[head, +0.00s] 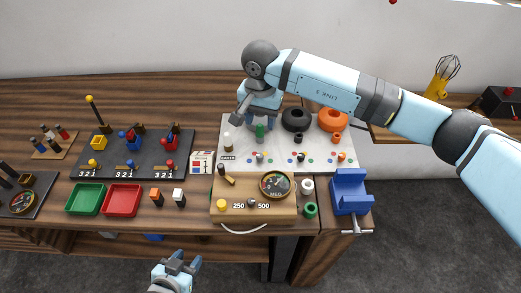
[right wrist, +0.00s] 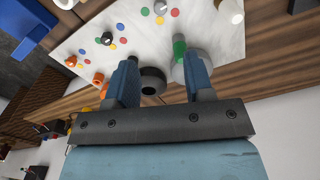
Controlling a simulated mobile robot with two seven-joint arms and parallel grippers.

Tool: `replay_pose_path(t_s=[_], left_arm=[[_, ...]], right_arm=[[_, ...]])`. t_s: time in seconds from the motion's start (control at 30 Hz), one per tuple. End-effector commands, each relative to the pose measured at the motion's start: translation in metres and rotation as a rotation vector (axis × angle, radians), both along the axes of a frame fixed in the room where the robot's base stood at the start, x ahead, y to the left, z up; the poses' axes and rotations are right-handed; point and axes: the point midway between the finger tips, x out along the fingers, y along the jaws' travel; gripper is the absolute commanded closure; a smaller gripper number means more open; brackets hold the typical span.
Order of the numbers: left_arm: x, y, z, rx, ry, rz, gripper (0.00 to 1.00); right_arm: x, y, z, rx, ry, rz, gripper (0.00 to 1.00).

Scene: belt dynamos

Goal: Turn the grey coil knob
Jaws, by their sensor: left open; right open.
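The grey coil knob (head: 260,158) is a small grey knob among coloured dots on the white board (head: 228,168). It also shows at the top edge of the right wrist view (right wrist: 160,7). My right gripper (head: 257,112) is above the back left of the board, behind the knob and apart from it. Its fingers are open in the right wrist view (right wrist: 160,60). A green cylinder (head: 260,131) stands close to them; a grey ring (right wrist: 203,62) beside it is partly hidden by a finger. My left gripper (head: 176,266) is open and empty in front of the table.
Black (head: 295,119) and orange (head: 333,120) coils stand on the board. A black knob (head: 299,157) and an orange knob (head: 341,157) are right of the grey one. A wooden box with a round gauge (head: 277,185) is in front. A blue vise (head: 349,190) stands right.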

Motion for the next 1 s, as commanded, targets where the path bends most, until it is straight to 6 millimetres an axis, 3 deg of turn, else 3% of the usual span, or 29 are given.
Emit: replay_pose_path(t_s=[0.17, 0.6, 0.8, 1.0], left_arm=[[0.0, 0.002, 0.005, 0.004, 0.0, 0.0, 0.55], [0.0, 0.003, 0.019, 0.005, 0.0, 0.0, 0.55], [0.0, 0.002, 0.021, 0.004, 0.0, 0.001, 0.55], [0.0, 0.002, 0.021, 0.003, 0.0, 0.001, 0.55]], right_arm=[[-0.002, 0.0, -0.023, 0.0, 0.005, 0.001, 0.52], [-0.002, 0.001, -0.111, 0.002, 0.007, -0.002, 0.52], [-0.001, 0.001, -0.131, 0.003, 0.004, -0.001, 0.52], [-0.001, 0.001, -0.136, 0.003, 0.004, 0.0, 0.52]])
